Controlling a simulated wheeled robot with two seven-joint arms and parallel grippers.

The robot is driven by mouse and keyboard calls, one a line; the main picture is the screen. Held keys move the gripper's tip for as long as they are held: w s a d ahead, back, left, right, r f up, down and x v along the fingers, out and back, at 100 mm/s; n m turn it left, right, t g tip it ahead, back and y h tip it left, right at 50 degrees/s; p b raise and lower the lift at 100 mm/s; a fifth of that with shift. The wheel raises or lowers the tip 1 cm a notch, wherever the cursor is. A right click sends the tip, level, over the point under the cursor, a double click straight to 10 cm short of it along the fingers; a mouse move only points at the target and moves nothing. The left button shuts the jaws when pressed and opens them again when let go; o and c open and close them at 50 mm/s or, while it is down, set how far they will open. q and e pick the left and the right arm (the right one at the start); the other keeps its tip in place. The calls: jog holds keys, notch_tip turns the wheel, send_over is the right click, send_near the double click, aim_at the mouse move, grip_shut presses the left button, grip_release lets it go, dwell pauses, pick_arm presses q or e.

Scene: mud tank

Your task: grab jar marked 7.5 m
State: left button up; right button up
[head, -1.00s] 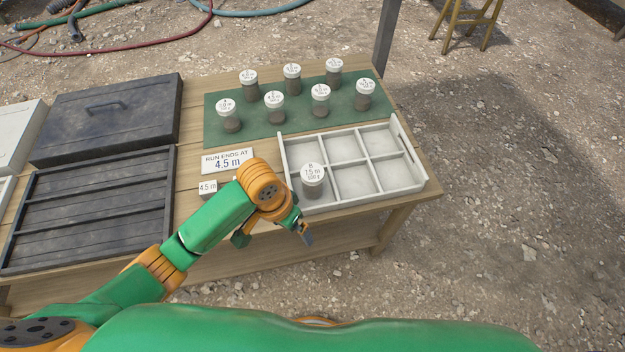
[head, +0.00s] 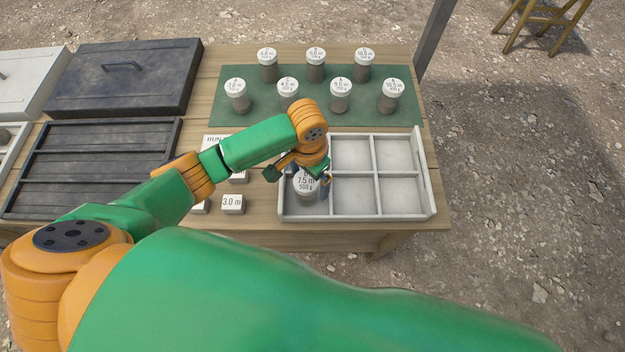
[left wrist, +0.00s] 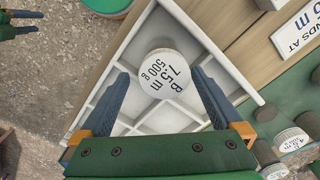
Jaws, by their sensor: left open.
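The jar marked 7.5 m (head: 305,184) has a white lid and a grey-brown body. It stands upright in the front left compartment of the white divided tray (head: 432,190). Its lid reads B, 7.5 m, 500 g in the left wrist view (left wrist: 163,72). My left gripper (head: 307,192) is open over that compartment, and its arm hides part of the tray. In the left wrist view its two blue fingers (left wrist: 161,82) lie on either side of the lid, with gaps showing. Two spread blue fingers of my right gripper (left wrist: 27,22) show at the left edge there.
Several other lidded jars stand in two rows on a green mat (head: 257,127) behind the tray. Small label blocks, one marked 3.0 m (head: 232,204), sit left of the tray. A dark slatted box (head: 90,165) lies farther left. The tray's other visible compartments are empty.

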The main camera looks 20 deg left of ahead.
pick_arm(q)
jog(key=f, duration=0.2)
jog(key=a+f, duration=0.1)
jog(key=f, duration=0.1)
jog(key=shift+s+f, duration=0.15)
jog(key=shift+f, duration=0.2)
jog(key=shift+d+f, duration=0.1)
jog(key=shift+f, duration=0.05)
grip_shut()
